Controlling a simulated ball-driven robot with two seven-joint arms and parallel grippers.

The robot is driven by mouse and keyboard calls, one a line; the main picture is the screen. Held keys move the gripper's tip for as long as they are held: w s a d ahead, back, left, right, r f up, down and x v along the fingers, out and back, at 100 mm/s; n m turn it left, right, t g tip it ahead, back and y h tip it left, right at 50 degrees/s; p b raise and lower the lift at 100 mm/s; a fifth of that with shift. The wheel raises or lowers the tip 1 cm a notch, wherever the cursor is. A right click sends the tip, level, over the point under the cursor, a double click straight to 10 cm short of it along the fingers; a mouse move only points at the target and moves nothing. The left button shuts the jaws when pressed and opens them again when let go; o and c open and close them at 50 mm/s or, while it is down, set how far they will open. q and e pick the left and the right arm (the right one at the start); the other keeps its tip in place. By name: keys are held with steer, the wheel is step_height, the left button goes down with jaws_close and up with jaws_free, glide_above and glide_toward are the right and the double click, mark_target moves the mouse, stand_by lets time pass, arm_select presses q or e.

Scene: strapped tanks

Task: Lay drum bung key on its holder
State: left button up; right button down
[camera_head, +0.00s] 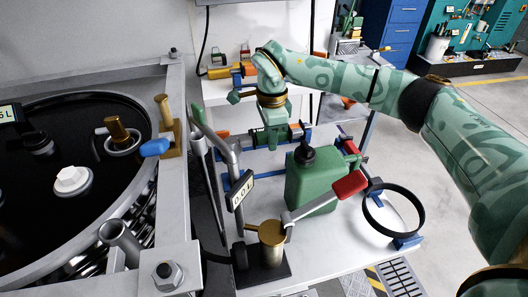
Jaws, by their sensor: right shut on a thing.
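My right gripper (273,140) points down at the white bench, upper centre, and is shut on what appears to be the drum bung key (296,131), a small dark and orange piece. The fingers hide most of it. A low blue holder (262,147) lies on the bench right below and beside the fingers. I cannot tell whether the key touches it. My left gripper is out of view.
A green jug (312,182) with a black cap stands just in front of the gripper. A brass valve (271,243) with a red-handled lever (349,186) and a black ring (394,209) are nearer. A large black strapped tank (85,205) fills the left.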

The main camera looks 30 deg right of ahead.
step_height(320, 180, down, 2)
steer(key=shift+w+f, duration=0.1)
steer(key=shift+w, duration=0.05)
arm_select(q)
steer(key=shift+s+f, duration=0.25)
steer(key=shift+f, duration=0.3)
arm_select(e)
steer(key=shift+r, duration=0.25)
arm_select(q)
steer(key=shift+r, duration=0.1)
arm_select(e)
steer(key=shift+r, duration=0.1)
steer(key=shift+a+f+p, duration=0.1)
steer(key=shift+f+p, duration=0.1)
steer(key=shift+p, duration=0.1)
arm_select(q)
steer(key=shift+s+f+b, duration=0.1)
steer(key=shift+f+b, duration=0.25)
steer(key=shift+b, duration=0.4)
arm_select(e)
steer(key=shift+f, duration=3.25)
steer(key=c, duration=1.1)
jaws_free()
